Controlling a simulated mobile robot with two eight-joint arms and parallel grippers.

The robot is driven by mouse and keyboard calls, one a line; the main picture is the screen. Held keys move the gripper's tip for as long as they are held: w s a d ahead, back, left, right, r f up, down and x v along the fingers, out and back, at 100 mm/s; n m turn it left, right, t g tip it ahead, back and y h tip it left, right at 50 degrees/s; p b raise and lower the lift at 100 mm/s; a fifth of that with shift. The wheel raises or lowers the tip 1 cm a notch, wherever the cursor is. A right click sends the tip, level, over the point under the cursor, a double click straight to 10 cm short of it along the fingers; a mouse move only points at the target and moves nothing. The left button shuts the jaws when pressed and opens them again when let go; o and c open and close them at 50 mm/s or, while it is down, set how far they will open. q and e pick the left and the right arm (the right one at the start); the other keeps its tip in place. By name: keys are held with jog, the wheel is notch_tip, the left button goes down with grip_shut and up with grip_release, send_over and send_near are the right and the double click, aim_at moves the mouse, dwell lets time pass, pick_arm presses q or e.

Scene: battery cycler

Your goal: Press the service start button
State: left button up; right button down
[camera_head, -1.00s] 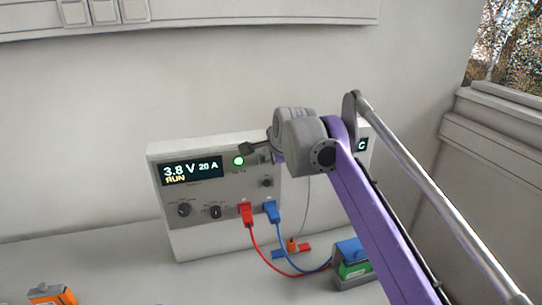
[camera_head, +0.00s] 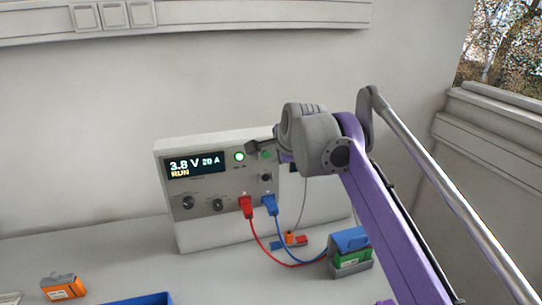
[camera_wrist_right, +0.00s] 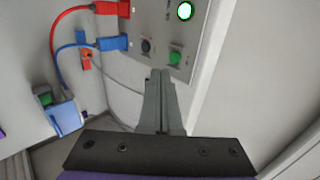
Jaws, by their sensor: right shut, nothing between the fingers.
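The battery cycler (camera_head: 215,235) is a pale box with a display (camera_head: 195,165) reading "3.8 V 20 A RUN". A bright green lit round lamp (camera_head: 239,157) sits beside the display; it also shows in the wrist view (camera_wrist_right: 184,11). A darker green button (camera_head: 265,155) sits right of it, and in the wrist view (camera_wrist_right: 175,58) it is close beyond my fingertips. I cannot tell its label. My right gripper (camera_head: 250,147) is shut and empty, in front of the panel's upper part. Its fingertips (camera_wrist_right: 160,75) look apart from the button. My left gripper is out of view.
Red (camera_head: 246,206) and blue (camera_head: 269,206) plugs with cables hang from the panel. A black knob (camera_wrist_right: 147,46) neighbours the green button. A blue-green battery holder (camera_head: 349,252) stands right; an orange item (camera_head: 63,287) lies left. The table between is mostly clear.

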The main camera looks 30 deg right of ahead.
jog(key=v, duration=0.5)
jog(key=shift+s+d+r, duration=0.15)
jog(key=shift+d+r, duration=0.05)
jog(key=shift+r, duration=0.15)
dwell(0.4)
jog(key=s+a+f+n+g, duration=0.1)
jog(key=s+a+f+n, duration=0.3)
jog(key=s+f+n, duration=0.3)
jog(key=s+a+f+n+g+y, duration=0.1)
jog(key=s+a+f+n, duration=0.4)
jog(key=f, duration=1.2)
jog(key=s+a+f+n+g+y, duration=0.1)
jog(key=s+a+f+n, duration=0.4)
jog(key=s+f+n, duration=0.3)
jog(key=shift+s+a+f+n, duration=0.15)
jog(key=shift+s+f, duration=0.1)
jog(key=shift+f, duration=0.75)
jog(key=shift+s+f+n, duration=0.15)
jog(key=shift+s+f, duration=0.05)
jog(key=shift+f, duration=0.85)
